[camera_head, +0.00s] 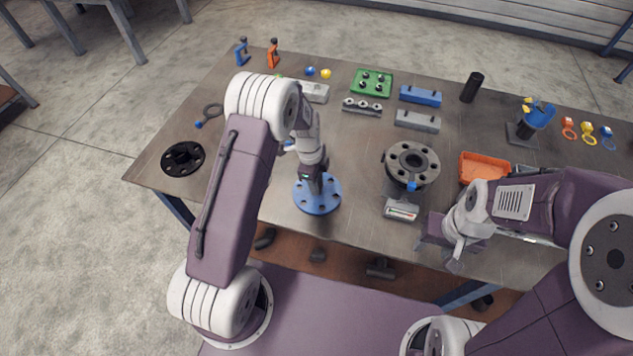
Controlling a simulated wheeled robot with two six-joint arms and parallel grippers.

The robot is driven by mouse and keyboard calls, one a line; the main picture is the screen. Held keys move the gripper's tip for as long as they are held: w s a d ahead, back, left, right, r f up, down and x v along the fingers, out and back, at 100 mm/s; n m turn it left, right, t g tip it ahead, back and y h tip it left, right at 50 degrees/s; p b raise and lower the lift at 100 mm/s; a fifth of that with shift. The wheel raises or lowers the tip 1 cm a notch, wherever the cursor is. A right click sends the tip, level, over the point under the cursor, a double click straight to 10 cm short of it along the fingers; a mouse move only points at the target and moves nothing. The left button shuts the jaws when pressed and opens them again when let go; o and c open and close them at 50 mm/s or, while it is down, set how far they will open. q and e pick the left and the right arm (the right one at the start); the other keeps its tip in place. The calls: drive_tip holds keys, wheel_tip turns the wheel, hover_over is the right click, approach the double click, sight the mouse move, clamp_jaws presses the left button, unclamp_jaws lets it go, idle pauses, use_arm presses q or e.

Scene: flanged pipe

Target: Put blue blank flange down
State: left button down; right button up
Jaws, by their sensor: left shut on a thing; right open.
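The blue blank flange (318,204) is a round blue disc with bolt holes, near the table's front edge, left of the flanged pipe. My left gripper (315,186) is directly over it and shut on its middle. The fingertips are partly hidden, and I cannot tell whether the disc touches the table. The flanged pipe (411,160) stands upright with a dark grey ring flange on top. My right gripper (447,246) is open and empty by the front edge, right of the pipe.
A black flange (183,159) lies at the table's left. An orange tray (484,168) is right of the pipe. Blue (420,96) and grey (417,121) blocks and a green tray (372,83) stand behind. The tabletop (262,205) left of the blue disc is clear.

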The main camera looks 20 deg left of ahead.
use_arm(q)
drive_tip(key=c, duration=1.5)
unclamp_jaws()
drive_tip(key=shift+s+f, duration=0.1)
drive_tip(key=shift+f, duration=0.05)
drive_tip(key=o, duration=0.4)
wheel_tip(320, 180, up, 12)
drive_tip(key=a+r+b, duration=0.1)
drive_tip(key=s+a+n, duration=0.1)
drive_tip(key=s+n, duration=0.5)
drive_tip(key=s+a+f+n, duration=0.1)
drive_tip(key=s+n, duration=0.5)
drive_tip(key=s+a+n+t+y, duration=0.1)
drive_tip(key=s+n, duration=0.5)
drive_tip(key=shift+f+n, duration=0.25)
drive_tip(key=shift+n, duration=0.05)
